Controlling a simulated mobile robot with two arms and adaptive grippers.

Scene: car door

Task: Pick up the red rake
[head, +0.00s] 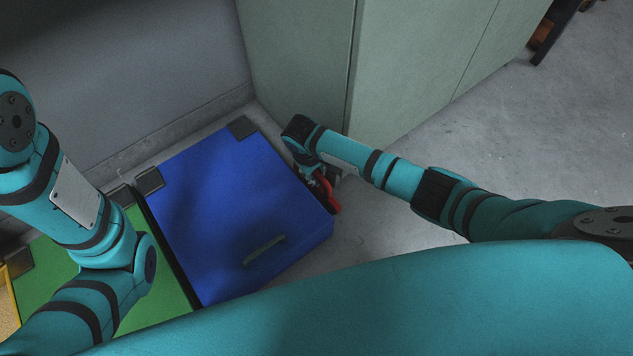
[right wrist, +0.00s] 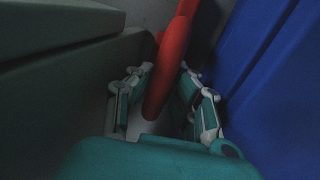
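The red rake (head: 327,193) shows in the head view as a short red piece beside the right side of the blue bin. In the right wrist view its red shaft (right wrist: 168,65) runs down between the two fingers of my right gripper (right wrist: 163,88). The fingers stand apart on either side of the shaft, with visible gaps near its lower end. In the head view my right gripper (head: 325,173) is partly hidden by my wrist. Much of the rake is hidden there. My left arm is at the left, but its gripper is out of sight.
A blue lidded bin (head: 225,205) stands left of the rake, with a green bin (head: 55,275) beyond it. Grey-green cabinets (head: 420,65) stand close behind my right wrist. Open concrete floor (head: 545,130) lies to the right.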

